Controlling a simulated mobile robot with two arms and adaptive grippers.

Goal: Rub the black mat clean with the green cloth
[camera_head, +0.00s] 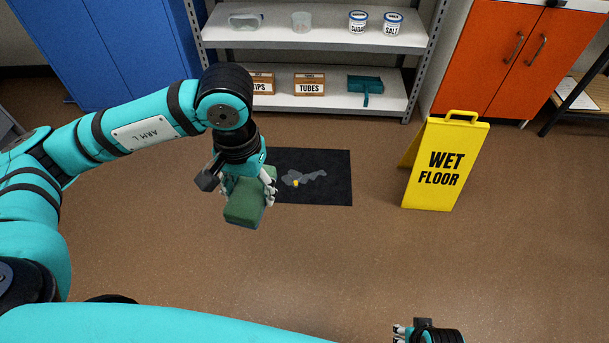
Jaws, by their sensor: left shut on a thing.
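The black mat (335,188) lies flat on the brown floor in the middle of the view. A grey smear (303,177) is on it, with a small yellow spot (296,183) at the smear's lower left. My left gripper (250,196) is shut on the green cloth (245,209), which looks like a thick folded pad. The cloth shows in front of the mat's left edge, and the gripper and cloth hide that edge. I cannot tell whether the cloth touches the mat. My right gripper (402,333) is at the bottom edge, partly cut off, away from the mat.
A yellow wet floor sign (445,165) stands right of the mat. Behind it are a grey shelf (330,103) with tubs, boxes and a teal dustpan (366,84), blue cabinets (130,45) and an orange cabinet (500,50). The floor in front is clear.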

